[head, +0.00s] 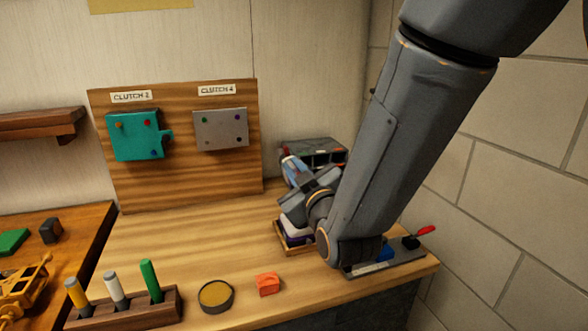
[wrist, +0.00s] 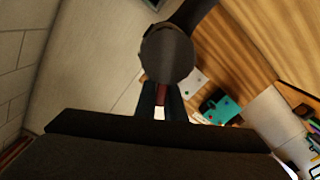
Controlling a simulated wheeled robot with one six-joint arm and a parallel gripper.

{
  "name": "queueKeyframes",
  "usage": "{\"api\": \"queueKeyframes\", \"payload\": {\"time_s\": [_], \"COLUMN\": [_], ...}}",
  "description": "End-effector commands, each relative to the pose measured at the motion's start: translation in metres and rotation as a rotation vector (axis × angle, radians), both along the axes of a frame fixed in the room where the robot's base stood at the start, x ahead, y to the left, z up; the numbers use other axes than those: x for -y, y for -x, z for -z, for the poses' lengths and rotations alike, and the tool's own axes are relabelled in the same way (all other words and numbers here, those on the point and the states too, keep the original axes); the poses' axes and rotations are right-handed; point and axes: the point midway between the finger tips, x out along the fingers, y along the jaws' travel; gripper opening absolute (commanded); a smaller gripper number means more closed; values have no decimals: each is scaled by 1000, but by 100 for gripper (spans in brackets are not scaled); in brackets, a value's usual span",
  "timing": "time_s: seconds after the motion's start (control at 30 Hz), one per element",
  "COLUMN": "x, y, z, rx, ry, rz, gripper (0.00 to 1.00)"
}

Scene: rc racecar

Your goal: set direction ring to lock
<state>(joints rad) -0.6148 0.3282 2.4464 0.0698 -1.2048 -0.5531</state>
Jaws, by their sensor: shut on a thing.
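My gripper (wrist: 160,90) shows in the wrist view with its two dark fingers shut on a tool. The tool (wrist: 167,55) has a broad dark round end facing the camera and a reddish part between the fingers. In the head view my gripper (head: 303,184) is above the right rear of the bench, beside a blue and white part of the tool (head: 293,168). My arm covers much of it. I cannot make out a direction ring or its setting in either view.
A wooden board with a teal clutch plate (head: 137,135) and a grey plate (head: 220,130) stands behind. A dark organiser (head: 325,152) and a small wooden tray (head: 281,239) are close to my gripper.

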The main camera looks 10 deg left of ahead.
Motion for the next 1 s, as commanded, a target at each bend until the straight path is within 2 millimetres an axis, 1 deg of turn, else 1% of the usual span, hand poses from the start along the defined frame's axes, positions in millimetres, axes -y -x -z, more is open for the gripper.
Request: {"api": "queueKeyframes", "payload": {"time_s": [0.27, 0.7, 1.0], "x": [2, 15, 21], "y": [-2, -9, -13], "z": [-1, -5, -6], "rx": [-32, -182, -255], "ry": [-53, -299, -418], "rz": [0, 0, 2], "gripper": [0, 0, 0]}}
